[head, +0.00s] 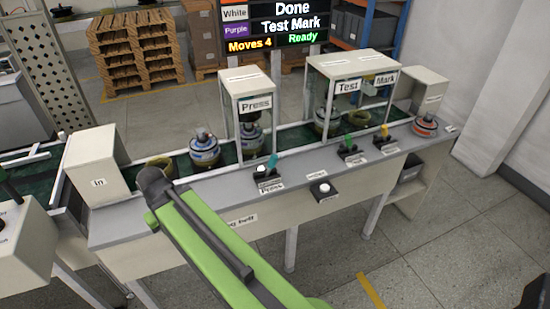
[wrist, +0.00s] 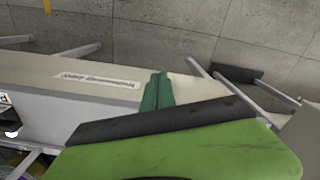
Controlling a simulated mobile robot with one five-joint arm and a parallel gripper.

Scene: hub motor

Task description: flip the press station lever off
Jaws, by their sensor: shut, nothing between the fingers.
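The press station lever (head: 271,162) is a small teal handle on a dark base at the bench's front edge, behind a label reading Press. It leans slightly right of upright. It stands below the press station (head: 245,95), a white frame with a hub unit inside. The dark end of my arm is well left of the lever, over the bench front, apart from it. My gripper (wrist: 157,90) shows in the wrist view as dark green fingers, shut and empty, by the bench's labelled side. The lever cannot be made out in the wrist view.
A green lever (head: 349,143) and a yellow lever (head: 384,131) stand farther right, below the Test and Mark station. A push button (head: 323,188) juts from the bench front. Hub units (head: 204,150) sit on the conveyor. The screen (head: 288,24) reads Done, Test, Mark, Moves 4, Ready.

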